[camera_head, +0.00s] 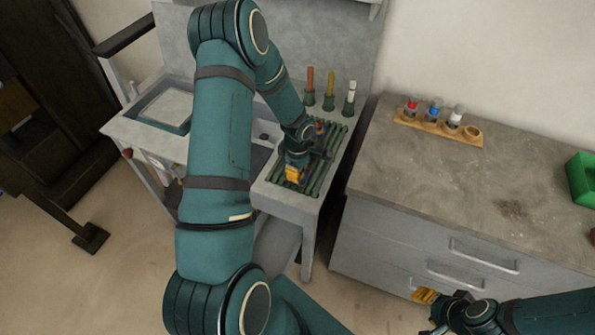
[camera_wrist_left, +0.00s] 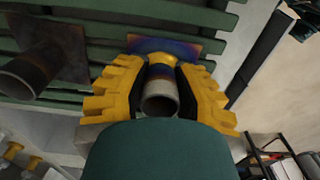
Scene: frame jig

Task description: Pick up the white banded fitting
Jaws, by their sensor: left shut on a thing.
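A fitting with a white band (camera_head: 456,114) stands upright in a wooden rack on the grey cabinet, apart from both grippers. My left gripper (camera_head: 294,173) is over the slatted bench top. In the left wrist view its yellow fingers (camera_wrist_left: 160,95) are shut around a short grey pipe stub (camera_wrist_left: 160,100). The stub stands on a square plate (camera_wrist_left: 178,46) with blue and orange heat tint, lying on the green slats. My right gripper (camera_head: 428,298) is in front of the cabinet, low at the right; its finger gap is not clear.
The wooden rack (camera_head: 405,119) also holds a red-banded fitting (camera_head: 411,105) and a blue-banded fitting (camera_head: 433,109), with an empty hole at its right end. A green bin (camera_head: 581,178) is at the right edge. A second pipe stub (camera_wrist_left: 38,68) is beside my left gripper.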

